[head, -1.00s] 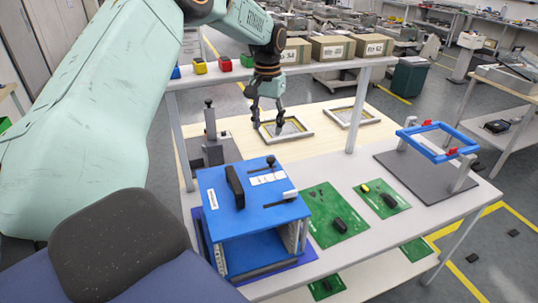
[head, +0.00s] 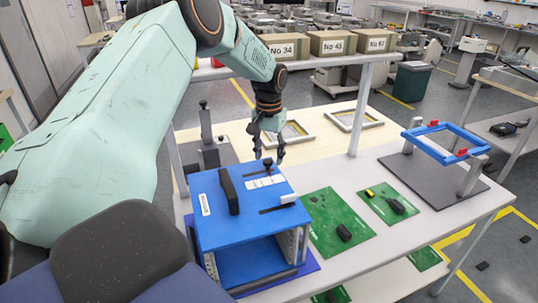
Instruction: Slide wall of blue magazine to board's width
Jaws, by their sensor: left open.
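The blue magazine (head: 220,226) stands at the front left of the table, open toward the front. Its top carries a black handle (head: 229,191), a black knob (head: 268,166) at a slot, a white label strip and a white block (head: 288,199) by a second slot. The inner wall is mostly hidden under the top. A large green board (head: 338,229) and a smaller green board (head: 388,204) lie flat to its right. My left gripper (head: 267,160) is open and empty, fingers down, at the magazine's rear near the knob; I cannot tell whether it touches it. My right gripper is not in view.
A blue frame (head: 446,144) with red clips stands on a grey base at the right. Two light frames (head: 354,120) lie on the rear surface. A grey upright fixture (head: 207,128) stands behind the magazine. Boxes (head: 332,43) line the raised shelf.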

